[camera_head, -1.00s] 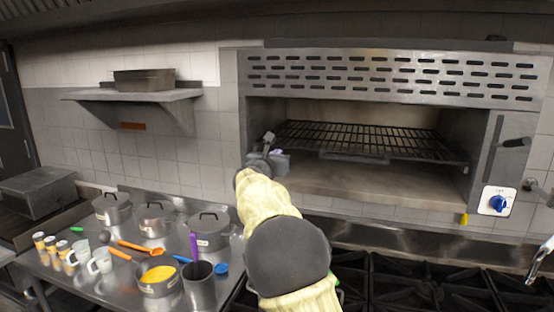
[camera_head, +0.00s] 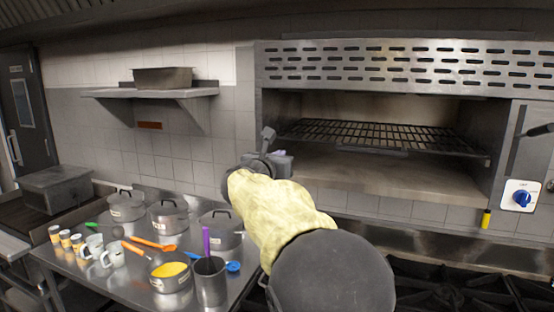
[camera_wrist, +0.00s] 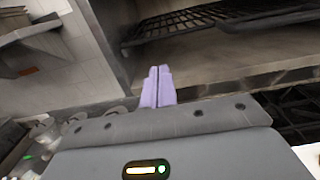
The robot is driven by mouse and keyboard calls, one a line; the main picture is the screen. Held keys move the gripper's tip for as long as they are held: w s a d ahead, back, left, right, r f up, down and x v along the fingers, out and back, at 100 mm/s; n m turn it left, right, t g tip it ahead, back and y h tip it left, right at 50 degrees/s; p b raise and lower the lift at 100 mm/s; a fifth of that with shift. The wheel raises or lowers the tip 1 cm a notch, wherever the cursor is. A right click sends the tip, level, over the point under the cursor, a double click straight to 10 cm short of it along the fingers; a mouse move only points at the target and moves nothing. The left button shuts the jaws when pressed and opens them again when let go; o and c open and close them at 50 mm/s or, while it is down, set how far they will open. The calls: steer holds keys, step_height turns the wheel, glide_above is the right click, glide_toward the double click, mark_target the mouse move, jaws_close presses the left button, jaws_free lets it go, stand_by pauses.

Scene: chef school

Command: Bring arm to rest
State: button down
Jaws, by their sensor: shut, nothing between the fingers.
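My arm, in a pale yellow sleeve, reaches forward from the bottom of the head view toward the left side of the oven opening. My gripper (camera_wrist: 157,86) shows in the wrist view as two pale purple fingers pressed together, with nothing between them.
A steel table (camera_head: 130,277) at the left holds lidded pots (camera_head: 169,217), mugs (camera_head: 113,256), a pan of yellow food (camera_head: 170,277), a tall steel container (camera_head: 210,281) and utensils. A wall shelf (camera_head: 160,93) carries a pan (camera_head: 162,78). A black stove (camera_head: 440,285) is at lower right.

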steer(key=s+d+f+m+g+y, duration=0.1)
steer(key=s+d+f+m+g, duration=0.4)
steer(key=f, duration=0.6)
steer(key=s+d+f+m+g+y, duration=0.25)
steer(key=s+d+f+m, duration=0.35)
steer(key=f, duration=0.5)
steer(key=s+a+f+m+g+y, duration=0.1)
steer(key=s+f+m+g+y, duration=0.1)
steer(key=s+f+m, duration=0.5)
steer(key=s+a+f+m+g+y, duration=0.1)
steer(key=s+f+m+g, duration=0.3)
steer(key=s+f+m, duration=0.4)
steer(key=s+m+y, duration=0.1)
steer(key=s+m, duration=0.4)
steer(key=s, duration=0.3)
